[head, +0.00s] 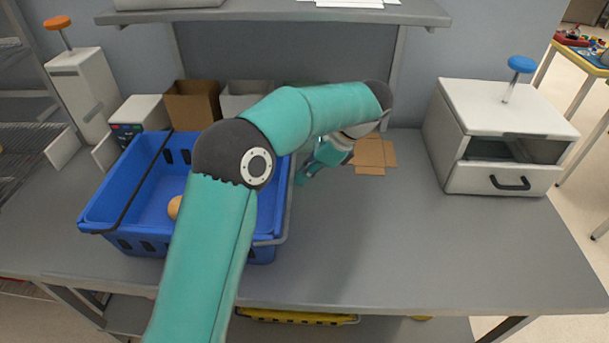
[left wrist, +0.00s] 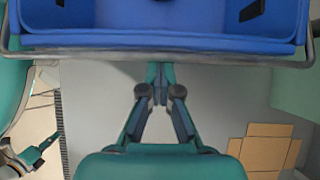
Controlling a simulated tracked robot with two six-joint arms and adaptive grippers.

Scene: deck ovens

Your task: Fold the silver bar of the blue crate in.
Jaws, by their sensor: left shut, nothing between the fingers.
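The blue crate (head: 130,185) stands on the grey table at the left of the head view. Its silver bar (head: 289,205) runs along the outside of its right side; in the left wrist view the silver bar (left wrist: 90,53) crosses just outside the rim. A black bar (head: 145,180) lies over the crate's left part. My left gripper (head: 303,179) is shut and empty, beside the crate's right side; its fingertips (left wrist: 158,72) appear close to the silver bar, and I cannot tell whether they touch. Part of my right gripper (left wrist: 40,150) appears at lower left.
A round tan item (head: 174,207) lies in the crate. Flat brown cardboard (head: 372,155) lies right of my left gripper. Boxes (head: 192,104) stand behind the crate, and a white cabinet (head: 480,120) stands at the right. The table's front middle is clear.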

